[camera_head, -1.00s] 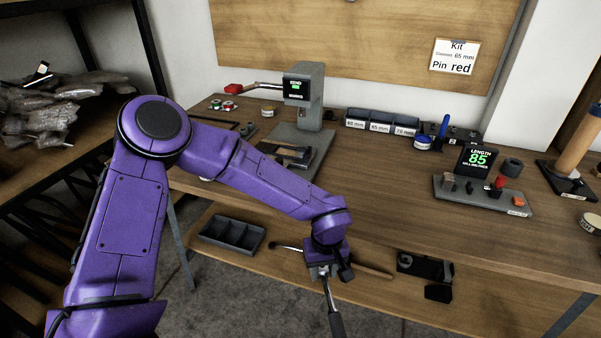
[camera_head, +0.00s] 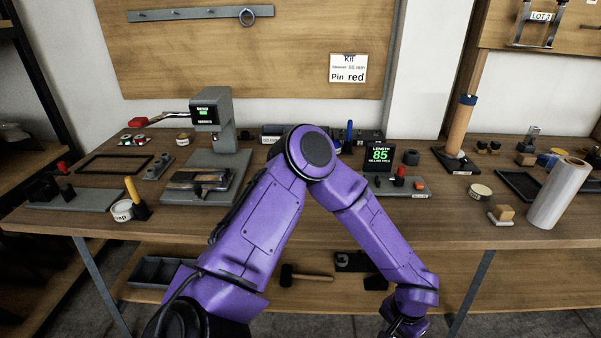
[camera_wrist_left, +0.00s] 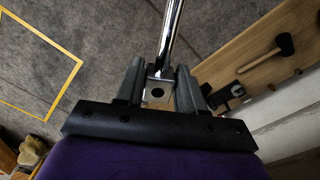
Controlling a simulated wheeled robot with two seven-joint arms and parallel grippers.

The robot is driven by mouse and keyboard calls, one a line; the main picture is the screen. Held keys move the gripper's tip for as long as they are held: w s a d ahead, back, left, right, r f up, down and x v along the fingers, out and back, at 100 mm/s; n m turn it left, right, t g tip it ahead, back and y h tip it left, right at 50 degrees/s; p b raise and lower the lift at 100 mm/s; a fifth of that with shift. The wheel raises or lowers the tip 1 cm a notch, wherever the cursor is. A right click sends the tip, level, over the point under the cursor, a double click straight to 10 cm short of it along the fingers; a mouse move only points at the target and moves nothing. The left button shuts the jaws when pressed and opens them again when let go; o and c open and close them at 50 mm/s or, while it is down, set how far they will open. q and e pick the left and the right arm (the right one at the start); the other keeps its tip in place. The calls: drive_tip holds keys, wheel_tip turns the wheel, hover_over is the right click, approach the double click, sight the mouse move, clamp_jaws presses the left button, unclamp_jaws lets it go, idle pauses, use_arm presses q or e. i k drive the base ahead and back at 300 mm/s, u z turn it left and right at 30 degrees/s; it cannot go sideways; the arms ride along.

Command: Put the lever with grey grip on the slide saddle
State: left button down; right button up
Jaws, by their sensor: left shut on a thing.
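My left gripper (camera_wrist_left: 158,88) is shut on the lever (camera_wrist_left: 173,38), whose shiny metal rod runs up out of the left wrist view. A flat end plate with a hole shows between the fingers; the grey grip is out of view. In the head view my left gripper (camera_head: 402,330) is low at the bottom edge, in front of the bench and below its top, and the lever does not show there. The length station (camera_head: 400,184), with a screen reading 85, stands on the bench above it. I cannot tell which part is the slide saddle. My right gripper is not in view.
The bend station (camera_head: 214,120) and a grey fixture with a red knob (camera_head: 62,167) stand on the left of the bench (camera_head: 300,228). A white roll (camera_head: 560,192) and a tan post (camera_head: 459,128) are at right. A mallet (camera_head: 303,274) lies on the lower shelf.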

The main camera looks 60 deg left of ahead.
sight(208, 175)
drive_tip(key=z, duration=1.25)
drive_tip(key=k, duration=2.6)
drive_tip(key=u, duration=0.5)
